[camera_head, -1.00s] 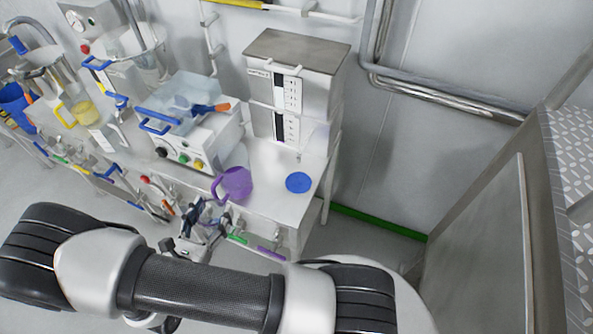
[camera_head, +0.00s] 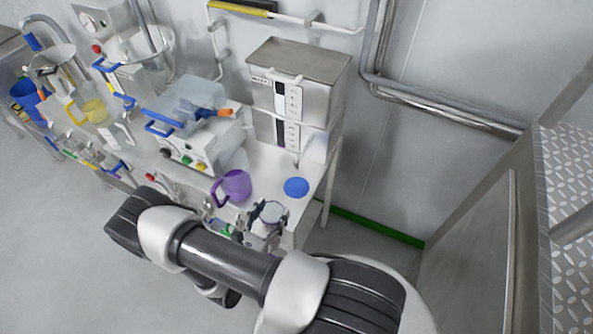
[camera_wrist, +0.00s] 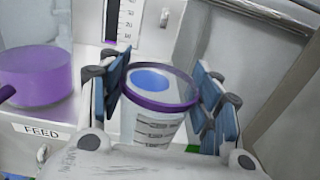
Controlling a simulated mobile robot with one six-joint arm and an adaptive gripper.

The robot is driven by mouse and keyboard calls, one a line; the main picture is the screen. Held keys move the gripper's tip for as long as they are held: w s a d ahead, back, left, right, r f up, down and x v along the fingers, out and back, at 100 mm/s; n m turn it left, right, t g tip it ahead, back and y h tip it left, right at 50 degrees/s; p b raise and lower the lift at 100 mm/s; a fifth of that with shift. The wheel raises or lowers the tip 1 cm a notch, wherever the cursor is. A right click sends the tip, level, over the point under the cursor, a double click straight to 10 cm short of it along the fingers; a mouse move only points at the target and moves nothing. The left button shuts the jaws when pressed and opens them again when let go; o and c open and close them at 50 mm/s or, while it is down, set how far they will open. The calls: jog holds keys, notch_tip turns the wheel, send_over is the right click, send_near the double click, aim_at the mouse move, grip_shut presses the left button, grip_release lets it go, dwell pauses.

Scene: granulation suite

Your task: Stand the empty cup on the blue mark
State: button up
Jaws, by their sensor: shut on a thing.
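A clear cup (camera_wrist: 152,128) with a purple rim and graduation lines is held between the blue pads of my gripper (camera_wrist: 163,88) in the wrist view. Its mouth faces up and it looks empty. In the head view my gripper (camera_head: 267,216) and the cup (camera_head: 271,211) are at the front edge of the bench, front-left of the blue mark. The blue mark (camera_head: 296,187) is a flat round disc near the bench's right end, with nothing on it. In the wrist view the blue mark (camera_wrist: 150,79) shows through the cup's mouth.
A purple jug (camera_head: 235,186) stands left of the mark, close to my gripper; a FEED label (camera_wrist: 42,131) shows below it. A steel cabinet unit (camera_head: 296,88) stands behind the mark. A white machine with a clear lid (camera_head: 187,98) is further left.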

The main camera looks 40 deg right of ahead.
jog(key=x, duration=1.7)
jog(key=shift+d, duration=0.1)
jog(key=shift+f, duration=0.3)
jog(key=shift+a, duration=0.2)
jog(key=shift+f+b, duration=0.15)
jog(key=shift+b, duration=0.15)
jog(key=o, duration=1.1)
jog(key=shift+c, duration=0.2)
